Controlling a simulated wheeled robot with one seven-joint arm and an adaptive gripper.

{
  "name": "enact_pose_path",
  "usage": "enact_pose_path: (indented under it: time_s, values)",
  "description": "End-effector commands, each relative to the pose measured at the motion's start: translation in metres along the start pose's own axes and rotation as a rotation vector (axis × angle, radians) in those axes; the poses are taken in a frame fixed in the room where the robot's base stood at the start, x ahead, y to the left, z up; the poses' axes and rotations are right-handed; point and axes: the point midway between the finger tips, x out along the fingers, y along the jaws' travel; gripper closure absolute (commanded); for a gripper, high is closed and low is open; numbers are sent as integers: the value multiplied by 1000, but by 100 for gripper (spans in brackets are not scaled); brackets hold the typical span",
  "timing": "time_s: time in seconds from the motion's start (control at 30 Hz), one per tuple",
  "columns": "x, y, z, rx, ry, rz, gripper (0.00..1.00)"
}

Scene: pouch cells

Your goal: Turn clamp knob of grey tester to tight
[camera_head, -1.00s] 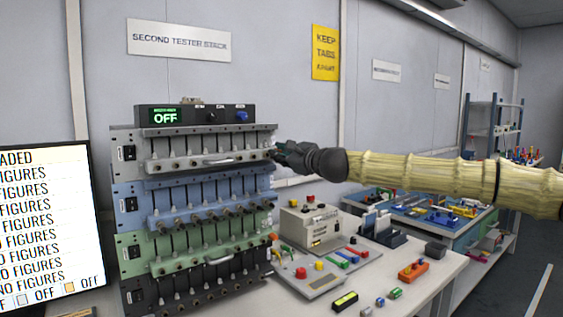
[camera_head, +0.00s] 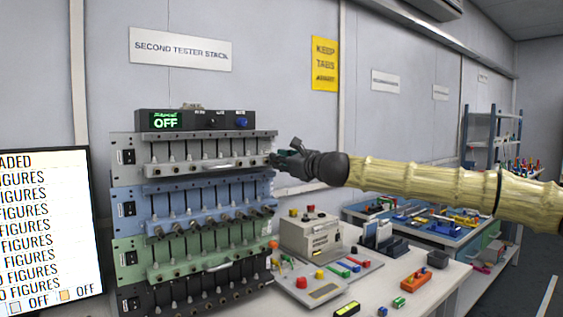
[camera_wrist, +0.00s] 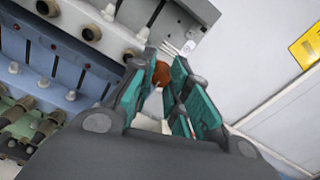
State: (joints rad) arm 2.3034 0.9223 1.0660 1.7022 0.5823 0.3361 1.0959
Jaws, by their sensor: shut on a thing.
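The grey tester (camera_head: 119,143) is the top unit of the stack, with a row of clamps along its front and small knobs on its lower rail. My gripper (camera_head: 277,157) is at the right end of that rail. In the wrist view, my gripper (camera_wrist: 162,95) has its green-lined fingers closed around an orange-brown knob (camera_wrist: 161,74) near the rail's end. A pale tapered piece (camera_wrist: 153,103) shows between the fingers. The fingers hide much of the knob, and I cannot read its angle or any marking.
Blue (camera_head: 122,192), green (camera_head: 122,240) and black testers sit below the grey one. A control box reading OFF (camera_head: 166,120) stands on top. A monitor (camera_head: 45,225) is at left. Bench items (camera_head: 312,232) lie below my arm.

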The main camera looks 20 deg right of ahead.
Motion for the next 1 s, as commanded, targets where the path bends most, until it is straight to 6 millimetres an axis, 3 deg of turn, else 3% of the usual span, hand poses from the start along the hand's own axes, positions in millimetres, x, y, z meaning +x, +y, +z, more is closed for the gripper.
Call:
enact_pose_path:
  time_s: [0.13,0.17,0.27,0.67,1.0]
  values:
    - [0,-2,0,0,0,-4,100]
    - [0,-2,0,0,0,-4,77]
    - [0,-2,0,-1,0,-3,59]
    - [-3,-1,0,-1,0,-1,59]
    - [-49,-2,1,0,-2,-3,59]
